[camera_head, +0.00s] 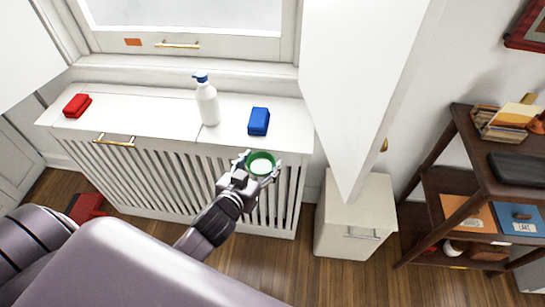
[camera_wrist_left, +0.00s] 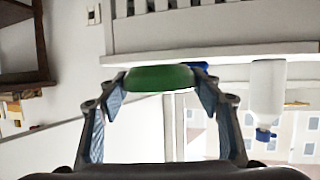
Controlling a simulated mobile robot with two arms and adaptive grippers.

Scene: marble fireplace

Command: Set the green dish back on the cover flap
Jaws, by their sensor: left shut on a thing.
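A small round green dish (camera_head: 261,163) is held between the fingers of my left gripper (camera_head: 259,171), just in front of the white radiator cover's front edge. In the left wrist view the green dish (camera_wrist_left: 158,79) sits between the two fingertips of the left gripper (camera_wrist_left: 157,88). The cover's white top (camera_head: 150,116) runs under the window and has a brass handle (camera_head: 114,140) on its front edge at the left. A seam in the top shows near the bottle. My right gripper is not in view.
On the cover top stand a white bottle with a blue pump (camera_head: 207,104), a blue block (camera_head: 259,121) and a red block (camera_head: 77,105). A white panel (camera_head: 365,80) hangs at the right, above a white cabinet (camera_head: 355,217). A dark shelf (camera_head: 470,185) stands farther right.

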